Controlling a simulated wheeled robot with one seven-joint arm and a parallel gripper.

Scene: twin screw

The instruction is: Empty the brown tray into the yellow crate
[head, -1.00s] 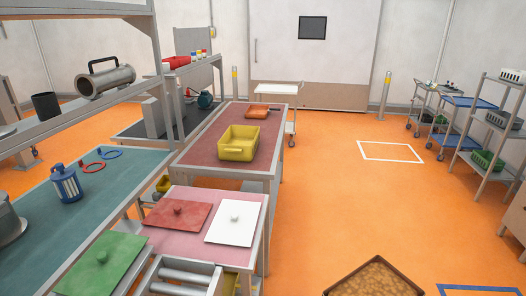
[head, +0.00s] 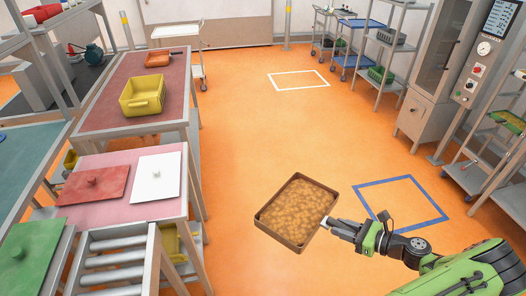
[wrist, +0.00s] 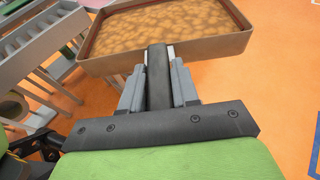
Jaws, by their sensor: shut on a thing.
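The brown tray (head: 297,212) is held out over the orange floor by my gripper (head: 338,225). It looks full of a lumpy golden-brown content and appears close to level. In the wrist view the tray (wrist: 166,53) spans the top, and my gripper (wrist: 160,66) is shut on its near wall. The yellow crate (head: 143,95) stands on the reddish-topped table to the upper left, well apart from the tray. The crate's visible inside looks empty.
The reddish table (head: 110,73) also bears an orange tray (head: 149,58). Nearer stands a pink-topped table with a red lid (head: 93,185) and a white lid (head: 158,177). A roller stand (head: 115,262) is at lower left. The floor between the tables and right-hand shelves is open.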

